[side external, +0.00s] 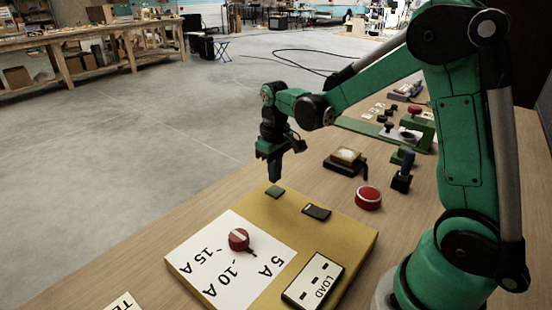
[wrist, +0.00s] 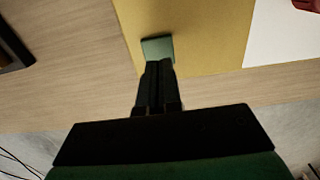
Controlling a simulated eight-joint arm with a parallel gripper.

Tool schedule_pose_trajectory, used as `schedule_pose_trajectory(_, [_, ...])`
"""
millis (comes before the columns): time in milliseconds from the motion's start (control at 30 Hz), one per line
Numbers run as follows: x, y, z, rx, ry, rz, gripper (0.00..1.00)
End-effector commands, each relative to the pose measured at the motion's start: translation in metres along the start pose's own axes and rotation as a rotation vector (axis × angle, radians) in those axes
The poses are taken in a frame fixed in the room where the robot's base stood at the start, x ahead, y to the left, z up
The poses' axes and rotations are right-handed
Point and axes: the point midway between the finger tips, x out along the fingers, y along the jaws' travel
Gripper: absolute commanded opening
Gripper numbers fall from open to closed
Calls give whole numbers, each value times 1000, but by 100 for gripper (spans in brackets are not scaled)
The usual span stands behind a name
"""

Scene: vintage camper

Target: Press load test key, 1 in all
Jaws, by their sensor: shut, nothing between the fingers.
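A yellow board (side external: 345,235) lies on the wooden table. It carries a small green square key (side external: 274,192) near its far corner and a dark key (side external: 316,211) beside it. A white panel marked LOAD (side external: 314,281) with dark slots sits at its near right. No readable label names the load test key. My gripper (side external: 275,180) points down, shut and empty, right over the green key. In the wrist view the closed fingertips (wrist: 158,64) overlap the lower edge of the green key (wrist: 157,48). I cannot tell whether they touch it.
A red knob (side external: 238,240) stands on a white dial sheet marked 5 A, 10 A and 15 A. A red round button (side external: 368,197), a black-based lit box (side external: 346,160) and a blue-handled lever (side external: 403,172) stand to the right.

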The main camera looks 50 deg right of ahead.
Motion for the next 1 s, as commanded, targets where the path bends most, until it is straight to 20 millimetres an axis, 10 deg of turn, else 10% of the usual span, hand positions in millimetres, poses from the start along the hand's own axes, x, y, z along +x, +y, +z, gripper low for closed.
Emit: schedule_pose_trajectory(1000, [45, 0, -1, 0, 4, 1, 0])
